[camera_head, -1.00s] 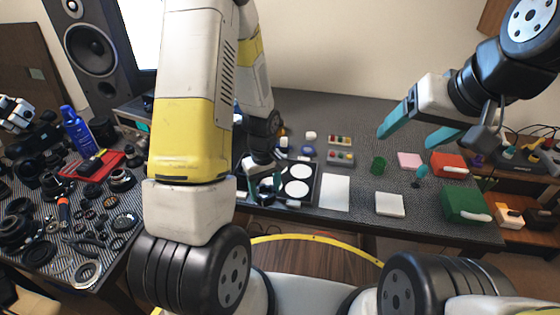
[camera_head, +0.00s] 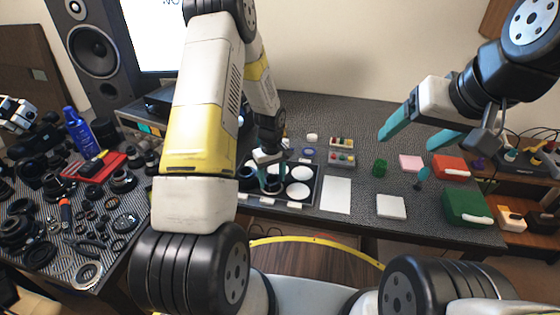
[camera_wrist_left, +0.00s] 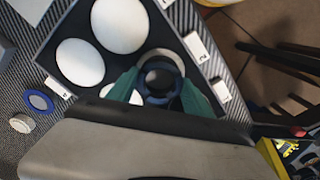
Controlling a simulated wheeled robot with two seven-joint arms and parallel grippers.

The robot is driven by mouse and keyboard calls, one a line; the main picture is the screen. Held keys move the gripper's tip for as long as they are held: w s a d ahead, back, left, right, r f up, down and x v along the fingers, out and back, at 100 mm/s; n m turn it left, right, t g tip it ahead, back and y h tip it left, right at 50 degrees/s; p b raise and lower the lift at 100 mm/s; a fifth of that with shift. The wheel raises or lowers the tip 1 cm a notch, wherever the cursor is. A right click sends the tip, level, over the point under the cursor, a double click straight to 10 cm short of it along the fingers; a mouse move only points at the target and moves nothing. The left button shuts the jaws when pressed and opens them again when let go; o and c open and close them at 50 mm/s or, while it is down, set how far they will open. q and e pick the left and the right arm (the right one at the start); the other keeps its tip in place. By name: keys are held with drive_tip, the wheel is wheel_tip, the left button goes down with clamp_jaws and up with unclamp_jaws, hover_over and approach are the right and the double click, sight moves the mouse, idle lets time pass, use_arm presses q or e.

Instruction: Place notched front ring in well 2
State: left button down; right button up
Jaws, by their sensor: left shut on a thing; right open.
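My left gripper (camera_head: 271,184) is over the black well tray (camera_head: 317,187). In the left wrist view the gripper (camera_wrist_left: 158,92) is shut on a small dark round part with blue on it, taken as the notched front ring (camera_wrist_left: 157,80). A pale well floor shows as a crescent around the part. I cannot tell whether the part touches the tray, and its notch cannot be made out. Pale, empty round wells (camera_wrist_left: 80,62) lie beside it. My right gripper (camera_head: 425,135) is open and empty above the right side of the table.
A blue ring (camera_head: 308,152) lies behind the tray. A white sheet (camera_head: 336,195) and white pad (camera_head: 391,207) lie to its right. Dark lens parts crowd the left table.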

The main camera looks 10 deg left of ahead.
use_arm(q)
drive_tip(key=shift+c, duration=2.1)
unclamp_jaws()
drive_tip(key=shift+f, duration=0.1)
drive_tip(key=s+r+m+t, duration=0.15)
drive_tip(key=s+r, duration=0.25)
drive_tip(key=r, duration=1.1)
drive_tip(key=s+r+m+t, duration=0.15)
drive_tip(key=s+r, duration=0.25)
drive_tip(key=r, duration=1)
drive_tip(key=s+d+r+m+t+h, duration=0.1)
drive_tip(key=s+r, duration=0.3)
drive_tip(key=s, duration=0.4)
drive_tip(key=s+d+r+m+t+h, duration=0.1)
drive_tip(key=s+r+m, duration=0.3)
drive_tip(key=s, duration=0.4)
drive_tip(key=shift+s+r+t, duration=0.15)
drive_tip(key=shift+r+t, duration=0.45)
drive_tip(key=shift+r, duration=0.05)
drive_tip(key=shift+d, duration=0.1)
